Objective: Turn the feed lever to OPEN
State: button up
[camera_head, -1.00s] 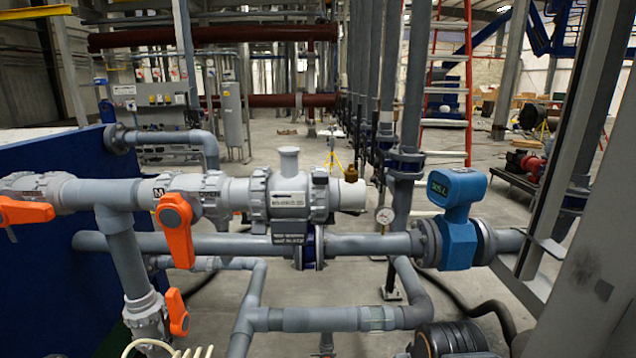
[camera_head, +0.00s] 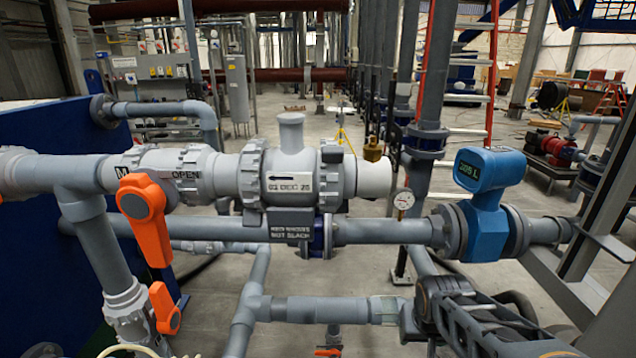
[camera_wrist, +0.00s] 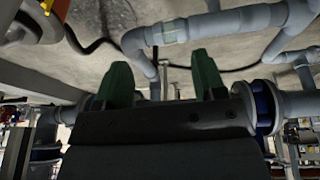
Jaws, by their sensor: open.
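An orange lever (camera_head: 148,220) hangs from a grey valve on the upper pipe in the head view. It points down and slightly right. The word OPEN (camera_head: 187,174) is printed on the grey body right of its pivot, and a letter M shows left of it. A second orange lever (camera_head: 163,308) sits on the vertical pipe below. I cannot tell from any label which one is the feed lever. My gripper (camera_wrist: 163,82) shows two green fingertips, spread apart with nothing between them. The orange levers do not show clearly in the wrist view.
A blue panel (camera_head: 40,215) is behind at left. My dark arm is at lower right.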

jog(key=w+d+m+t+b, duration=0.3)
jog(key=w+m+t, duration=0.45)
jog(key=w, duration=1.15)
jog(key=w+a+r+m+t+y, duration=0.1)
jog(key=a+r+t+y, duration=0.1)
jog(key=r+y, duration=0.1)
jog(key=w+a+r+m+t+y, duration=0.1)
jog(key=a+r+t+y, duration=0.2)
jog(key=r, duration=0.3)
jog(key=w+a+r+m+t+y, duration=0.1)
jog(key=a+r+m+t+y, duration=0.1)
jog(key=a+r+y, duration=0.1)
jog(key=shift+w+r+t+y, duration=0.35)
jog(key=shift+r+y, duration=0.25)
jog(key=shift+r, duration=0.2)
jog(key=shift+w+a+r, duration=0.1)
jog(key=shift+w, duration=0.1)
jog(key=p+x, duration=0.2)
jog(key=x, duration=0.6)
jog(key=shift+w, duration=0.15)
jog(key=shift+r, duration=0.1)
jog(key=shift+c, duration=0.3)
